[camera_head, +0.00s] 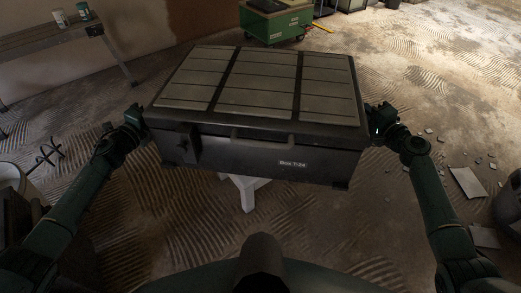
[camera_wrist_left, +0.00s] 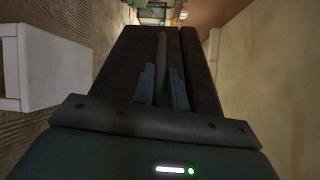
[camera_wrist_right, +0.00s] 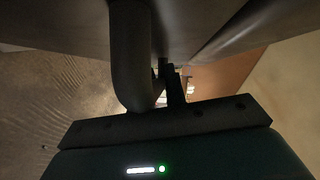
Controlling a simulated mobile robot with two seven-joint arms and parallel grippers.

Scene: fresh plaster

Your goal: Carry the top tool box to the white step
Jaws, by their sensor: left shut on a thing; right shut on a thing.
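The tool box (camera_head: 258,85) is large and dark, with pale ribbed panels on its lid, a front handle and a small white label. It is level between my two grippers in the head view. My left gripper (camera_head: 137,120) is shut on its left end; the fingers also show in the left wrist view (camera_wrist_left: 163,88). My right gripper (camera_head: 376,120) is shut at its right end, by a thick bar in the right wrist view (camera_wrist_right: 130,55). Part of a white object, seemingly the white step (camera_head: 247,190), shows below the box; the rest is hidden. A white block (camera_wrist_left: 50,70) is in the left wrist view.
A green wheeled cart (camera_head: 275,24) stands behind the box. A bench (camera_head: 55,38) with cans is at the back left. A bucket (camera_head: 12,178) and a mixing whisk (camera_head: 45,158) are at left. Tile pieces (camera_head: 468,183) and rubble lie at right.

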